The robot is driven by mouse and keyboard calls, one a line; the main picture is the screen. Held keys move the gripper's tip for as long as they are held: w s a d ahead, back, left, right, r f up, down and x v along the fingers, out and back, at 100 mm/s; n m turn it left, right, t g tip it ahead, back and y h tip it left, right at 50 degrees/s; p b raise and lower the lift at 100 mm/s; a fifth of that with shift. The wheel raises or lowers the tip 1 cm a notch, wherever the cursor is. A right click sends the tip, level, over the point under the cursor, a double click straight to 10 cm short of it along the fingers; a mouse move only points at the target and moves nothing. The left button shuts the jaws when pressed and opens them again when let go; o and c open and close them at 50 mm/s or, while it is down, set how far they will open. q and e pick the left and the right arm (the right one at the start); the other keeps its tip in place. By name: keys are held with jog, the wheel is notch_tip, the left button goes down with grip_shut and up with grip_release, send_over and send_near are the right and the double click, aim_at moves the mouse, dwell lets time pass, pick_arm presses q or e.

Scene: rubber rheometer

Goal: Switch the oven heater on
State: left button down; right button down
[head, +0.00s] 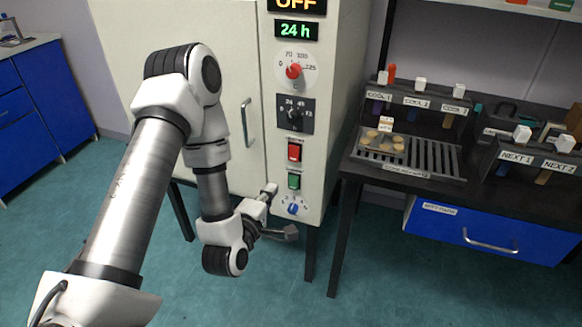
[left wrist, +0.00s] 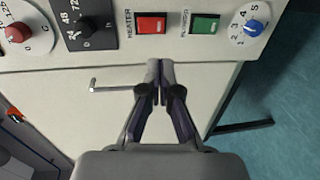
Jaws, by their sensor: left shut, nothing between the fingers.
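The oven (head: 180,30) is a tall pale cabinet with a control panel down its right side. The red heater switch (head: 294,153) is on that panel; in the left wrist view it carries the label HEATER (left wrist: 151,23). The display above (head: 297,4) reads OFF. My left gripper (head: 270,189) is below and left of the red switch, close to the panel. In the left wrist view its fingertips (left wrist: 160,66) are shut together and empty, just below the switch row and apart from the red switch. My right gripper is out of view.
A green switch (head: 294,181) and a blue dial (head: 293,209) sit below the red switch. A red dial (head: 293,71) and a black dial (head: 295,114) are above. The door handle (head: 247,122) sticks out on the left. A dark bench (head: 350,167) stands to the right.

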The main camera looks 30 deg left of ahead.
aim_at(293, 160)
pick_arm(q)
jog(key=b+x, duration=1)
jog(key=x, duration=0.3)
jog(key=shift+w+f+b, duration=0.2)
jog(key=shift+w+b, duration=0.1)
jog(key=shift+w, duration=0.1)
